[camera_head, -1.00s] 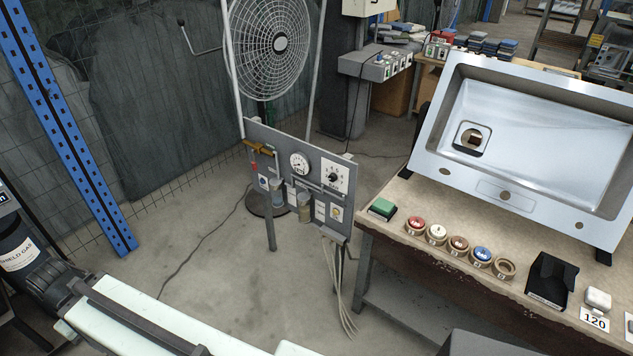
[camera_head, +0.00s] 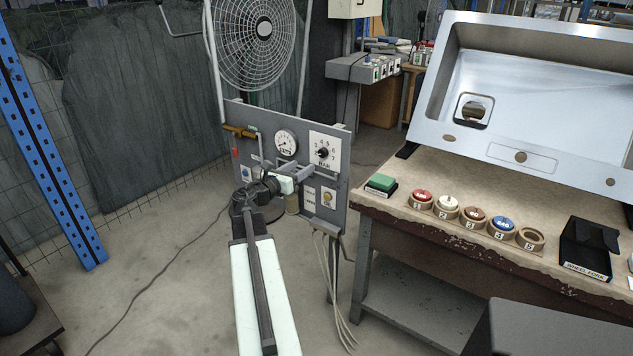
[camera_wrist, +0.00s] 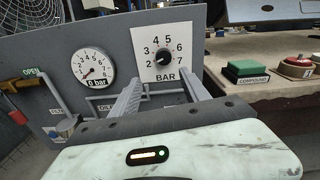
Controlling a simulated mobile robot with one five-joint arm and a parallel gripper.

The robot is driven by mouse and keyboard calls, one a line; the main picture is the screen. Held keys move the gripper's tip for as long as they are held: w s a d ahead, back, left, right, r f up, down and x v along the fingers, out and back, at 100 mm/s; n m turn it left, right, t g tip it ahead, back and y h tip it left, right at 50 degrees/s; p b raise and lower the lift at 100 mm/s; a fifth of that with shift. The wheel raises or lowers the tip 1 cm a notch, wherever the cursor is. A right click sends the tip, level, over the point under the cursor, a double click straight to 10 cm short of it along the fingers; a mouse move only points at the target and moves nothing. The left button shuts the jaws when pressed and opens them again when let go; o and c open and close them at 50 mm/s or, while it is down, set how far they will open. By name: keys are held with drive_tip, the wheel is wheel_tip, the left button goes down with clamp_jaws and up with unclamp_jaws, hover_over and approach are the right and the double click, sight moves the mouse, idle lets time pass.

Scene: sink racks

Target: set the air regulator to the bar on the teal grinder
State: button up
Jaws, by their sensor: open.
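The air regulator is a black knob (camera_head: 323,153) on a white square plate numbered 2 to 7 and marked BAR, on a grey upright panel (camera_head: 240,115). The knob also shows in the wrist view (camera_wrist: 163,57); its exact setting is too small to read surely. A round gauge (camera_wrist: 93,67) left of it has a label reading 0 bar; it also shows in the head view (camera_head: 286,142). My gripper (camera_head: 312,170) is open and empty. In the wrist view its two fingers (camera_wrist: 164,78) point at the panel, either side below the knob, apparently not touching it. No teal grinder is visible.
A brass valve (camera_head: 240,131) marked OPEN is at the panel's left. A workbench (camera_head: 440,190) on the right holds a green compound block (camera_head: 381,183), numbered discs in rings, a black holder (camera_head: 588,248) and a steel sink (camera_head: 535,90). A fan (camera_head: 252,40) stands behind the panel.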

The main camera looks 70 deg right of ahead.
sight(321, 155)
drive_tip(key=shift+n, duration=0.4)
drive_tip(key=x, duration=0.9)
drive_tip(key=shift+s+a+r, duration=0.1)
drive_tip(key=shift+s+r, duration=0.25)
drive_tip(key=shift+s, duration=0.05)
drive_tip(key=shift+c, duration=0.3)
drive_tip(key=c, duration=1)
drive_tip(key=shift+a, duration=0.3)
clamp_jaws()
drive_tip(key=shift+d, duration=0.2)
